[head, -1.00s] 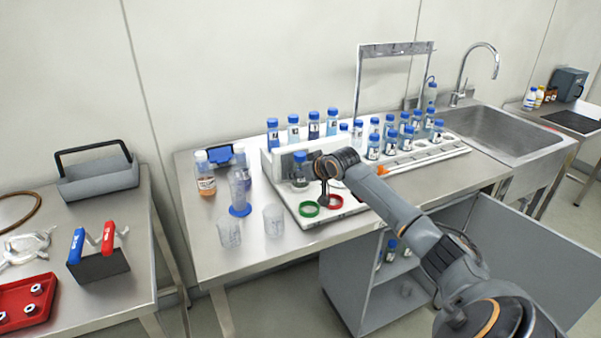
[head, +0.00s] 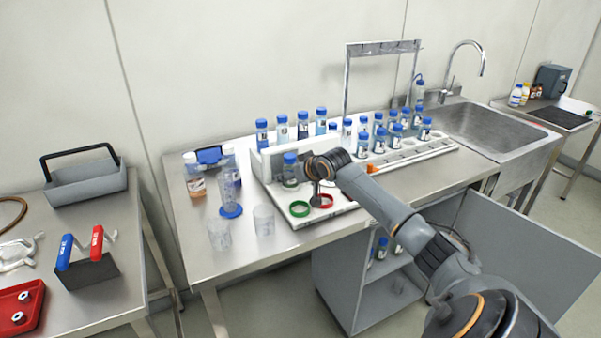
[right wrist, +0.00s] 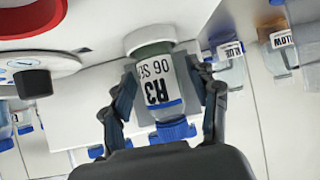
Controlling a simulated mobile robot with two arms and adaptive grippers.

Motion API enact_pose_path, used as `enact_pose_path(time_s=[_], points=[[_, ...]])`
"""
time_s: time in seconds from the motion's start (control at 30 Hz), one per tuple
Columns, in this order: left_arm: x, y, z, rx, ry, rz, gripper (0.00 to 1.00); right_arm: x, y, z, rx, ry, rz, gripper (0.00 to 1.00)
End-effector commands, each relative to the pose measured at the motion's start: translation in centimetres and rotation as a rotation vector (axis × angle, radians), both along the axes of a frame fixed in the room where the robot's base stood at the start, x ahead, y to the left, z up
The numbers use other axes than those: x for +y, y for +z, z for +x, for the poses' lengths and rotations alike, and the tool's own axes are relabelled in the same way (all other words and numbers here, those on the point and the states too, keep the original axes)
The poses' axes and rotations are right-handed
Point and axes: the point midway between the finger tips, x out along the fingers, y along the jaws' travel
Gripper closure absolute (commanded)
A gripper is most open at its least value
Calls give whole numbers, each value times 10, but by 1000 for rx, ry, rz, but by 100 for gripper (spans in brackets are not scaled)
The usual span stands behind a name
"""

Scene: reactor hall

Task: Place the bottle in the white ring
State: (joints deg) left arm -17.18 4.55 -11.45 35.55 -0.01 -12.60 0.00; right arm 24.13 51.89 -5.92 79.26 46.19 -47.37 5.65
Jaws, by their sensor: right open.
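A clear bottle with a blue cap (head: 290,170) stands upright at the left end of the white rack, behind the green and red rings. It shows upside down in the right wrist view (right wrist: 162,90), labelled A3. There, my right gripper (right wrist: 167,72) is open, with a finger on each side of the bottle. A pale, whitish rim (right wrist: 135,38) shows around the bottle's base; I cannot tell clearly whether it is the white ring. In the head view my right gripper (head: 313,172) is beside the bottle and partly hides the rack. My left gripper is out of view.
A green ring (head: 299,209) and a red ring (head: 321,200) lie in front. Several blue-capped bottles (head: 378,138) stand behind and to the right. Beakers (head: 263,220) and an orange bottle (head: 195,182) stand to the left. A sink (head: 497,131) is at the right.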

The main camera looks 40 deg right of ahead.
Motion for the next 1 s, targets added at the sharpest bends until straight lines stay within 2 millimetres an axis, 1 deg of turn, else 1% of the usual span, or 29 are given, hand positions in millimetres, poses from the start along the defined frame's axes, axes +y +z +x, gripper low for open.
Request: enact_pose_path(time_s=[0.17,0.3,0.5,0.7,1.0], points=[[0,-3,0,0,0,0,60,4,14,-23,2,3,-7,40],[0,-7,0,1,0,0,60,8,30,-47,3,5,-8,40],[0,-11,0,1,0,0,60,12,48,-73,3,3,-4,40],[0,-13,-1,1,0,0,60,14,60,-87,1,1,-1,40],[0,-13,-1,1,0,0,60,15,64,-92,0,1,0,40]])
